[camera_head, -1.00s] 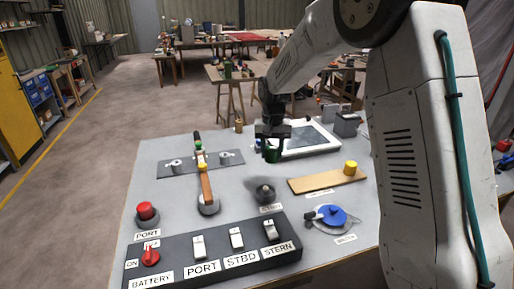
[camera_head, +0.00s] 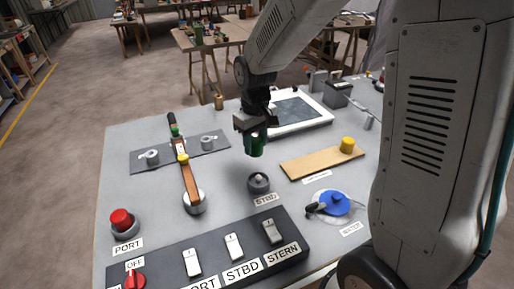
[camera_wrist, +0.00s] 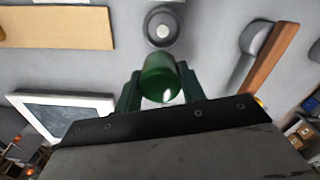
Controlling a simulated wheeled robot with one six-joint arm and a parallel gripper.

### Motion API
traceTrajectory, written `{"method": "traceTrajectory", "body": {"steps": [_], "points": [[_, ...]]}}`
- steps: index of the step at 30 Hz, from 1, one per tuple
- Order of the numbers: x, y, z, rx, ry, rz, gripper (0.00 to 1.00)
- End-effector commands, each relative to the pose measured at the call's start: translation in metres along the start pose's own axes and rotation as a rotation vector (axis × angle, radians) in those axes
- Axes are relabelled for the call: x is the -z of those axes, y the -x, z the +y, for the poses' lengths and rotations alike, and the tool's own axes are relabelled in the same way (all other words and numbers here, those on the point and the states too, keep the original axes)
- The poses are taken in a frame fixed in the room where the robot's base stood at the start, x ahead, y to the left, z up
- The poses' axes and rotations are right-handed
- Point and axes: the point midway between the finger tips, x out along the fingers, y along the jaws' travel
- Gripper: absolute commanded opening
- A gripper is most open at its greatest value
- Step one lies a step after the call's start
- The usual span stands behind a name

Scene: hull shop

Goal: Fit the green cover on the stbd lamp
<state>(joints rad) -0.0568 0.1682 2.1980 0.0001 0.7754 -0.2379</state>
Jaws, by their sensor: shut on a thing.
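The green cover (camera_head: 254,144) is a small dark green cup held in my gripper (camera_head: 256,128). In the wrist view the cover (camera_wrist: 160,78) sits between the two fingers, and the gripper (camera_wrist: 160,92) is shut on it. The stbd lamp (camera_head: 259,183) is a short grey round base with a pale bulb, beside the STBD label (camera_head: 265,200). It shows bare in the wrist view (camera_wrist: 162,27), just beyond the cover. The cover hangs above the table, apart from the lamp and a little behind it in the head view.
A red-capped port lamp (camera_head: 122,222) stands at the left. A wooden lever (camera_head: 188,176) rises left of the stbd lamp. A board with a yellow cover (camera_head: 347,145) and a blue valve (camera_head: 334,202) are at the right. The switch box (camera_head: 205,258) fills the front.

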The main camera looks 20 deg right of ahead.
Motion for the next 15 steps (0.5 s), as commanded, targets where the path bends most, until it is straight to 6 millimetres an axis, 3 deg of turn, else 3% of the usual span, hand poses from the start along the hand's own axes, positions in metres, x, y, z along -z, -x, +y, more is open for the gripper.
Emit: {"method": "traceTrajectory", "body": {"steps": [4,15], "points": [[-0.022,-0.004,-0.010,0.000,0.088,0.000,0.18],[-0.024,-0.030,-0.013,0.000,0.107,-0.002,0.18]]}}
